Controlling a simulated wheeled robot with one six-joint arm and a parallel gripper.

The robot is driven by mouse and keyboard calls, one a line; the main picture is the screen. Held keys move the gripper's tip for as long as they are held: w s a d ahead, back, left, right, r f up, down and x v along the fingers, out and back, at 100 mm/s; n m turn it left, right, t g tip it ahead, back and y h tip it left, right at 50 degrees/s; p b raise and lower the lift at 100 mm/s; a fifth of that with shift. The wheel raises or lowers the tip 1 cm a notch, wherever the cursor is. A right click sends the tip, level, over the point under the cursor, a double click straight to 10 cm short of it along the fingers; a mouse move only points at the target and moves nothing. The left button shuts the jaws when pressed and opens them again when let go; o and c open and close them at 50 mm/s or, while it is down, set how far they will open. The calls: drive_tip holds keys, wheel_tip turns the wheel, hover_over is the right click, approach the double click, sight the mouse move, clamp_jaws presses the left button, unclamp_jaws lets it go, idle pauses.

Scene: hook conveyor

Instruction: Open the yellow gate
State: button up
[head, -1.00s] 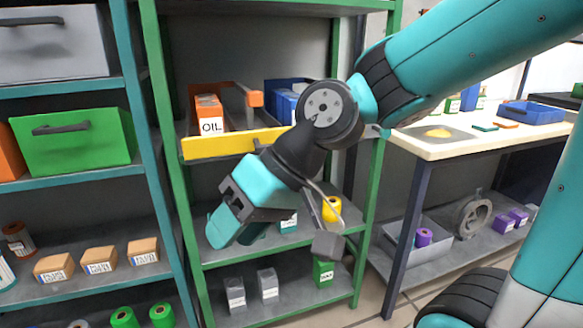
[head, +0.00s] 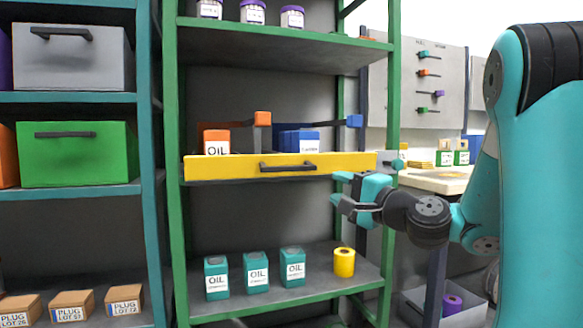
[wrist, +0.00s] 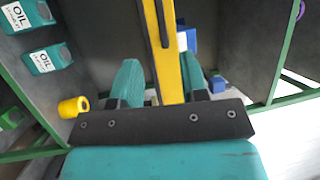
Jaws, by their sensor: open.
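The yellow gate (head: 230,168) is a long bar with a dark handle (head: 288,167) across the front of the green rack's middle shelf. Its right end is by a grey and teal fitting (head: 390,162) at the rack post. My gripper (head: 338,190) is open and empty, just below the right part of the gate in the head view. In the wrist view the gate (wrist: 173,75) runs between the two teal fingers of my gripper (wrist: 160,75). I cannot tell whether they touch it or how far off it is.
Teal oil cans (head: 256,272) and a yellow roll (head: 344,262) stand on the shelf below. A workbench (head: 438,181) is at right.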

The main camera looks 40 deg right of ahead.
sight(291, 169)
drive_tip(key=p+x, duration=0.7)
drive_tip(key=x, duration=0.8)
drive_tip(key=shift+w, duration=0.2)
drive_tip(key=shift+a, duration=0.1)
clamp_jaws()
